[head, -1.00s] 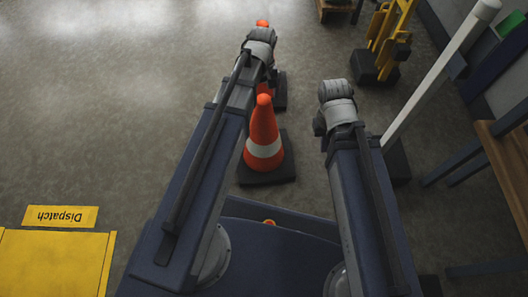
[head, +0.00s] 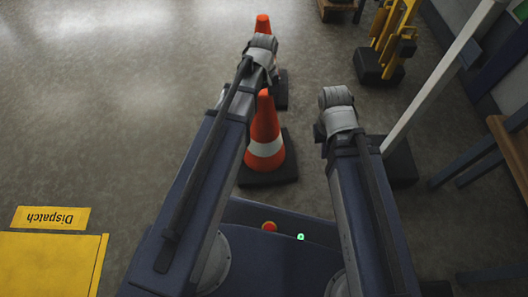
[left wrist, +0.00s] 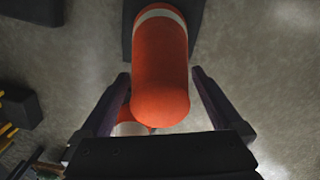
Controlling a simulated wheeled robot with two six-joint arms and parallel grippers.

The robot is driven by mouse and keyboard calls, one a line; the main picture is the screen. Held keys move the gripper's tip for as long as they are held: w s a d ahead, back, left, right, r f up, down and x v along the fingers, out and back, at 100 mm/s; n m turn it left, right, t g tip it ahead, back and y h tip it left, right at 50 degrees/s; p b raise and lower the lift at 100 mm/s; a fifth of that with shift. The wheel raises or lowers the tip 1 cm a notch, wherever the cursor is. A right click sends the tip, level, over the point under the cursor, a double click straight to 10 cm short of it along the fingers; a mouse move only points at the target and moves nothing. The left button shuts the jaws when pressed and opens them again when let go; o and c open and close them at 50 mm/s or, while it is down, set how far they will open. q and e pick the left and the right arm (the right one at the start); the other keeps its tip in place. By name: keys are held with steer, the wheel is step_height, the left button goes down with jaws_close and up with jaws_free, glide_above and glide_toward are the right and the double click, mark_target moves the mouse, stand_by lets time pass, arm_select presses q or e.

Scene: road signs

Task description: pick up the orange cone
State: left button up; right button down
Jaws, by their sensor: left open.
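Two orange cones show in the head view. The nearer cone (head: 264,135) stands upright with a white band on a dark square base. The farther cone (head: 263,24) stands behind my left wrist and is partly hidden. My left gripper (head: 273,77) hangs above the area between them, its fingers mostly hidden by the wrist. In the left wrist view my left gripper (left wrist: 160,75) is open. An orange cone (left wrist: 160,70), apparently the nearer one, lies between its fingers in the picture, with gaps at both sides. My right gripper (head: 319,130) is mostly hidden behind its wrist, right of the nearer cone.
A white post (head: 440,80) on a dark base stands right of my right arm. A yellow wheeled item (head: 393,30) stands at the back right, and a wooden table (head: 514,160) at the right edge. A yellow Dispatch area (head: 50,262) lies at lower left. Floor at left is clear.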

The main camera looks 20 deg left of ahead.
arm_select(q)
jaws_close()
stand_by(0.8)
